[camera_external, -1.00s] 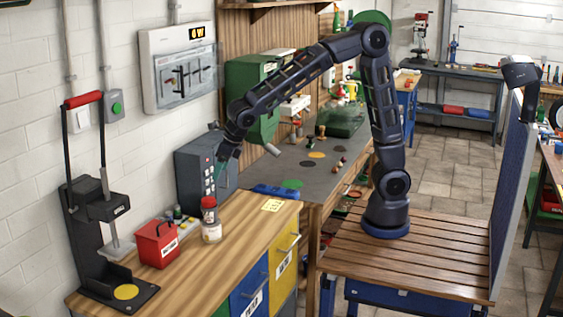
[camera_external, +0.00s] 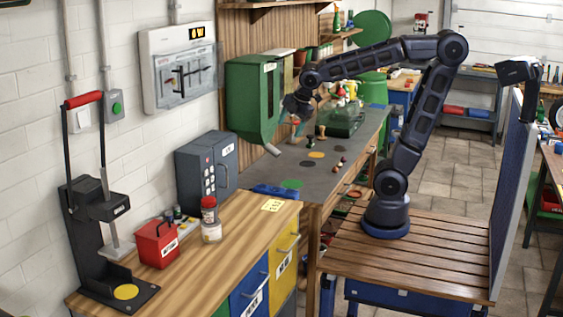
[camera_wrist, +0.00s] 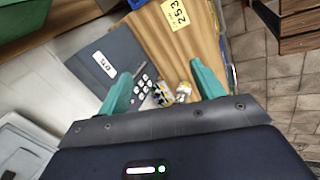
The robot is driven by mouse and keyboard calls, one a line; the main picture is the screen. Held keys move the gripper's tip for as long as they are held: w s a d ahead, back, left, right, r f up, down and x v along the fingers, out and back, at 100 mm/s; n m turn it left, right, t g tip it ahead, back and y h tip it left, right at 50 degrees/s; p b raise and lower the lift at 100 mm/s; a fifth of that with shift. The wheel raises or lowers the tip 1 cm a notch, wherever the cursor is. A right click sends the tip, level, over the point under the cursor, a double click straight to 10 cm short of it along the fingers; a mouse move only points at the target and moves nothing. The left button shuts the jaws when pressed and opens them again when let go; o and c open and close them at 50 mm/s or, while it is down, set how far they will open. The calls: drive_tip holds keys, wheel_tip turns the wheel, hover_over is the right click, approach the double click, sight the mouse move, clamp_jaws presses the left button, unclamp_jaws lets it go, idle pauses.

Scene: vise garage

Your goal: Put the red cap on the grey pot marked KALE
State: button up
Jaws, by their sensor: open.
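Small red pieces (camera_external: 340,161) also lie on the dark worktop, too small to make out. I cannot pick out a grey pot marked KALE; no KALE lettering is readable. My gripper (camera_external: 297,124) is in the air above the dark worktop, in front of the green cabinet, well away from the jar. In the wrist view my gripper (camera_wrist: 164,86) has its green fingers spread, with nothing held between them.
The red toolbox (camera_external: 157,243), black press (camera_external: 92,235) and dark grey box (camera_external: 206,167) stand at the left. A green cabinet (camera_external: 252,98) hangs on the wall near my gripper. A green machine (camera_external: 341,119) stands farther back. The wooden bench's right part is mostly clear.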

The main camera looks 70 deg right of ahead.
drive_tip(key=s+d+f+m, duration=0.2)
drive_tip(key=s+d+m, duration=0.7)
drive_tip(key=s+m, duration=0.4)
drive_tip(key=shift+s+d+f+m+y, duration=0.15)
drive_tip(key=shift+s+d+m+y, duration=0.15)
drive_tip(key=shift+m, duration=0.6)
